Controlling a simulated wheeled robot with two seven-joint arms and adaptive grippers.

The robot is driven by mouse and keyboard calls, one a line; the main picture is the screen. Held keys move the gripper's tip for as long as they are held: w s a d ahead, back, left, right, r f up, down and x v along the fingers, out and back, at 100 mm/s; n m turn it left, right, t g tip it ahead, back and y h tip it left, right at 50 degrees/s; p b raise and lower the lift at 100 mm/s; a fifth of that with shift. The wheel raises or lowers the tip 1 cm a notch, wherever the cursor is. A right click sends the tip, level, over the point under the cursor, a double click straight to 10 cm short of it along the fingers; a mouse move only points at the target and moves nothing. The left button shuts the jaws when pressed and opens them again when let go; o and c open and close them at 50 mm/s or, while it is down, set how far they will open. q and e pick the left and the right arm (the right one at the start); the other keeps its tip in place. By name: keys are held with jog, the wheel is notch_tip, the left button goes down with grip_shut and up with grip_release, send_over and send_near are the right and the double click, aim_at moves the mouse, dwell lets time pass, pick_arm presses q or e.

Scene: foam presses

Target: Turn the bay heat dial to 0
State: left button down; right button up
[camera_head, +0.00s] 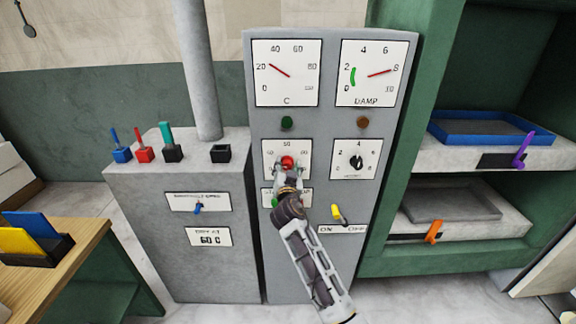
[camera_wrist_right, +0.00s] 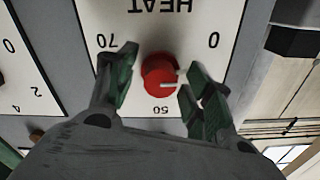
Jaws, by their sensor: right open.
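The bay heat dial is a red knob (camera_head: 287,161) on a white plate, left of the black dial on the grey panel. In the right wrist view the red dial (camera_wrist_right: 160,76) sits on a plate marked HEAT, with 70, 50 and 0 around it, seen upside down. Its white mark points roughly to the picture's right, below the 0. My right gripper (camera_head: 288,170) is open in front of the dial. Its fingers stand on either side of the knob, with gaps visible in the wrist view. The arm partly hides a lower label. My left gripper is not in view.
A black dial (camera_head: 356,161) is to the right, and a yellow switch (camera_head: 337,214) marked ON and OFF is below. Two gauges (camera_head: 286,73) (camera_head: 372,73) sit above. A grey cabinet (camera_head: 131,205) with coloured levers stands left; a green press (camera_head: 400,220) with trays stands right.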

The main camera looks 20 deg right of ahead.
jog(key=shift+r, duration=0.1)
jog(key=c, duration=1)
jog(key=shift+n, duration=0.3)
jog(key=shift+n+b, duration=0.3)
jog(key=shift+n, duration=2.1)
jog(key=shift+c, duration=0.2)
